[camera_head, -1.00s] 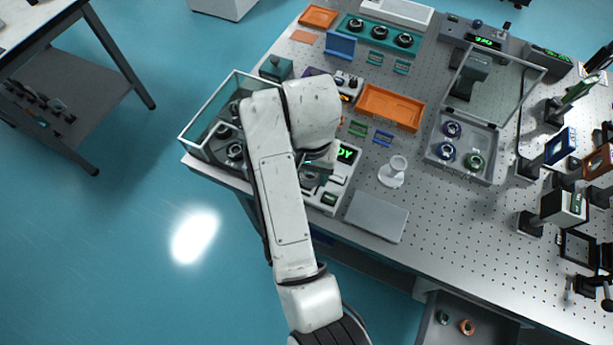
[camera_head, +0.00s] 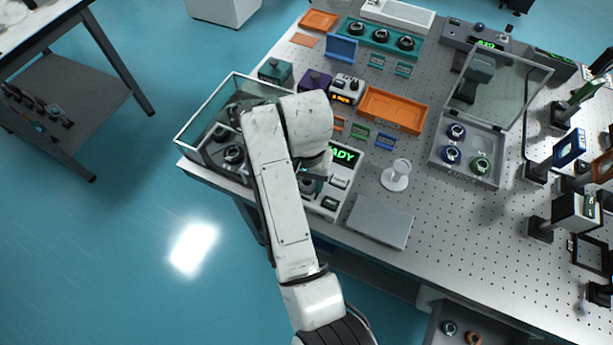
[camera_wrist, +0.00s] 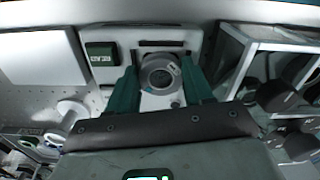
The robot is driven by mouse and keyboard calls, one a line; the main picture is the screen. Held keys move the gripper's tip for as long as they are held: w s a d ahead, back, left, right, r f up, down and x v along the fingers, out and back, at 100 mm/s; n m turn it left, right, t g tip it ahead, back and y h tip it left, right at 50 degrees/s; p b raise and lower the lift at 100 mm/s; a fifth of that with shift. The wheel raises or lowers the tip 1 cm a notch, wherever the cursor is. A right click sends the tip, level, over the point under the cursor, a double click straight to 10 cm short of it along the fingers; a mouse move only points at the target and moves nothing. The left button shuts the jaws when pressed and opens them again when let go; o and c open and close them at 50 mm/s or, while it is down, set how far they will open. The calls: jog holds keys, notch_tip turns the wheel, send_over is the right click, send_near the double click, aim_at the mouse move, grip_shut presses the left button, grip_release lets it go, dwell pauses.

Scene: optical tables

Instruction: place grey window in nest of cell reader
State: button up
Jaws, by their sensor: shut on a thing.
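The grey window (camera_wrist: 160,77) is a round ring-framed piece between the dark green fingers of my gripper (camera_wrist: 159,69) in the wrist view. My gripper is shut on it, above the pale top of the cell reader (camera_wrist: 151,34). In the head view the cell reader (camera_head: 349,169) is a white box with a green "READY" display at the table's near edge. My arm covers its left part, my fingertips and the window there. The nest is not clearly visible, and I cannot tell whether the window touches it.
A glass-walled case (camera_head: 203,158) with round mounts stands left of the reader and at right in the wrist view (camera_wrist: 236,62). A grey plate (camera_head: 378,221) and a white stand (camera_head: 396,177) lie right of the reader. An orange tray (camera_head: 394,108) is farther back.

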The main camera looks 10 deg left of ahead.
jog(key=shift+f, duration=0.2)
jog(key=shift+s+d+f, duration=0.1)
jog(key=shift+s+f, duration=0.1)
jog(key=shift+f, duration=0.35)
jog(key=o, duration=1.1)
jog(key=shift+f, duration=0.15)
jog(key=shift+o, duration=0.2)
notch_tip(320, 180, up, 14)
jog(key=p, duration=0.5)
jog(key=shift+w, duration=0.2)
jog(key=shift+f, duration=0.1)
